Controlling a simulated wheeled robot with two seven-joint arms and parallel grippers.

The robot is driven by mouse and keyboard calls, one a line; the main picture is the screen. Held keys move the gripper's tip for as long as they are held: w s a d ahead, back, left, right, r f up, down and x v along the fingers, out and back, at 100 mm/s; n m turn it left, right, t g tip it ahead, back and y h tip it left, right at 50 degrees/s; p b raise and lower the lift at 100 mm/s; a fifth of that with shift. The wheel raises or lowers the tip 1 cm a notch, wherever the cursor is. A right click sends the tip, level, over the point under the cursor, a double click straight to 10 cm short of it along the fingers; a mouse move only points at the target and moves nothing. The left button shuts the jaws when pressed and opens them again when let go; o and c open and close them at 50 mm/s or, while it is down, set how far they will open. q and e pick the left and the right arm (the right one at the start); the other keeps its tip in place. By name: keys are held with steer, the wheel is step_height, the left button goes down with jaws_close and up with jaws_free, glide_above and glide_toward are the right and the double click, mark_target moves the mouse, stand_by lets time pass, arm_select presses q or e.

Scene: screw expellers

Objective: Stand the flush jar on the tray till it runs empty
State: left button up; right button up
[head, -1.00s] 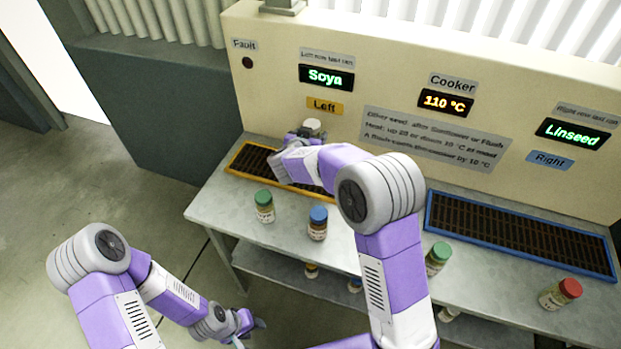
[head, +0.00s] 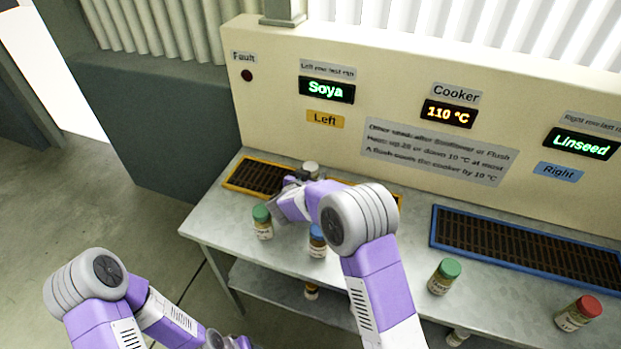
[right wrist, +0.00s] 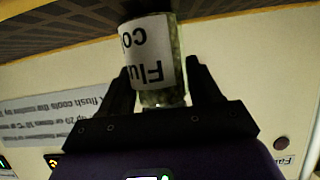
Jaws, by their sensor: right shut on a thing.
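The flush jar (right wrist: 155,50) has a white label reading "Flu…" and greenish contents. My right gripper (right wrist: 160,82) is shut on it, one finger on each side. In the head view the jar's pale lid (head: 311,169) shows just beyond my right gripper (head: 299,181). It is over the yellow-rimmed left tray (head: 256,177), whose dark slats also show behind the jar in the wrist view (right wrist: 60,35). My arm hides the jar's lower part, and I cannot tell whether its base touches the slats. My left arm is low at the left; its jaws are out of frame.
A green-lidded jar (head: 262,223) and a blue-lidded jar (head: 317,241) stand close in front of the left tray. Another green-lidded jar (head: 444,276) and a red-lidded jar (head: 578,313) stand before the blue-rimmed right tray (head: 530,247). The left display (head: 326,90) reads Soya; the fault lamp (head: 247,75) is dark.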

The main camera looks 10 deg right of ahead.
steer(key=o, duration=1.2)
steer(key=shift+r, duration=0.2)
steer(key=shift+p+v, duration=1.4)
steer(key=shift+v, duration=4.6)
steer(key=shift+f, duration=0.15)
